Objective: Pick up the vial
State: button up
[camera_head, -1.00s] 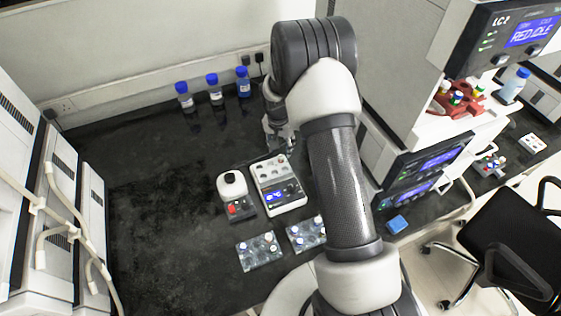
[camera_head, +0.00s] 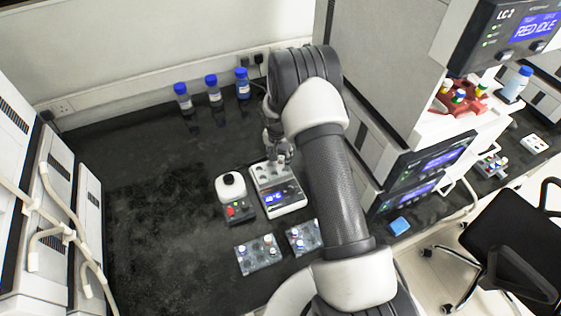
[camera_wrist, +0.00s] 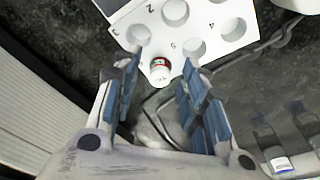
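A small vial with a white top and a red band (camera_wrist: 160,71) shows in the wrist view. It sits at the near edge of a white block with numbered round holes (camera_wrist: 206,22). My gripper (camera_wrist: 162,58) is open, with its two blue-padded fingers on either side of the vial and a gap on both sides. In the head view my gripper (camera_head: 278,142) is over the far end of the white device with a blue display (camera_head: 284,203).
Another white-capped vial (camera_wrist: 175,11) stands in the block. A small device with a white top (camera_head: 231,186) is left of the display device. Two clear racks (camera_head: 257,256) (camera_head: 303,238) lie nearer. Blue-capped bottles (camera_head: 213,88) stand along the wall. The bench's left part is clear.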

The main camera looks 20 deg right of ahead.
jog(key=c, duration=0.8)
jog(key=shift+o, duration=0.2)
jog(key=shift+r, duration=0.1)
